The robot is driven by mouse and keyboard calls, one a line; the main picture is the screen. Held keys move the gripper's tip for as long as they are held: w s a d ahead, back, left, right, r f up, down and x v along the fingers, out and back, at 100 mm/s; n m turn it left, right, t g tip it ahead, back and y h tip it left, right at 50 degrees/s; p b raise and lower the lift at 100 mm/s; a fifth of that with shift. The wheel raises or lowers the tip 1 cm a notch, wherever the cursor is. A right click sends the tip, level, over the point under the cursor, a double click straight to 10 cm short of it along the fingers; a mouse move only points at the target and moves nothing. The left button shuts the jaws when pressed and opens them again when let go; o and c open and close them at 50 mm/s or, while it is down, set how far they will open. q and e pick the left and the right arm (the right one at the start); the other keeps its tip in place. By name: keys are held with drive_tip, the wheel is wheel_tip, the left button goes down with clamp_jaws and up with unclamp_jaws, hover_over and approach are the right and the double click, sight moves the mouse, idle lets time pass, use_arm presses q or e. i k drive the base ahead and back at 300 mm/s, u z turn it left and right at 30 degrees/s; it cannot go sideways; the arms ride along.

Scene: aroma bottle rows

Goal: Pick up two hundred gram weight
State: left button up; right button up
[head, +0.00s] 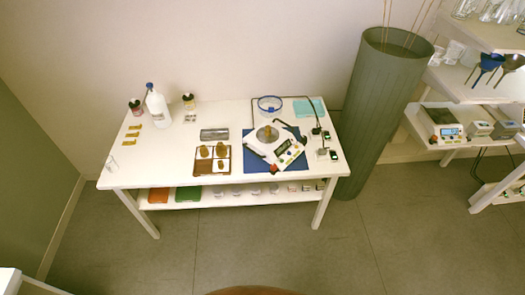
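Neither of my grippers is in the head view. A white balance (286,150) stands tilted in angle on a blue mat (254,160) at the right of the white table. A small brass-coloured piece (268,131) sits on its round pan. A brown and white compartment tray (222,166) to its left holds several brass-coloured pieces (204,152); its lower right compartment looks empty. Any of these may be weights, but they are too small to read, so I cannot tell which one is two hundred grams.
The table (170,172) also holds a white bottle (157,108), dark jars (137,107), gold strips (134,126), a grey case (214,134), a blue-rimmed bowl (270,105) and black-tipped stands. A tall green cylinder (375,110) and shelves (480,40) stand at right.

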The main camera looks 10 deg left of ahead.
sight(268, 132)
drive_tip(key=z, duration=0.15)
drive_tip(key=k, duration=0.4)
drive_tip(key=u, duration=1.45)
drive_tip(key=i, duration=1.45)
drive_tip(key=z, duration=0.25)
